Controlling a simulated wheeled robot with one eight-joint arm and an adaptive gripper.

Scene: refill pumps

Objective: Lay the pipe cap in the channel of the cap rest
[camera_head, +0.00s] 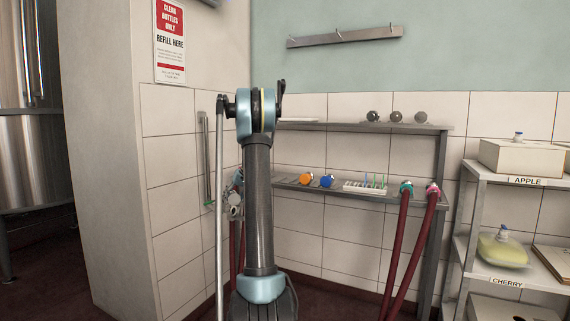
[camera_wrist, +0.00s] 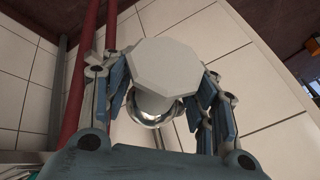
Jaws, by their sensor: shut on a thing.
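My gripper (camera_wrist: 163,88) is shut on a pale grey eight-sided piece with a shiny round metal part below it, which I take to be the pipe cap (camera_wrist: 166,64). The blue finger pads press on it from the left and right in the wrist view. In the head view my arm covers most of the gripper and cap, by the wall left of the shelves. I cannot make out the cap rest or its channel for certain; part of the lower shelf (camera_head: 420,203) is hidden behind my arm.
On the lower shelf are an orange knob (camera_head: 305,178), a blue knob (camera_head: 327,181) and a white rack (camera_head: 352,187) with thin sticks. Two dark red hoses (camera_head: 396,255) (camera_head: 424,255) hang at its right end.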

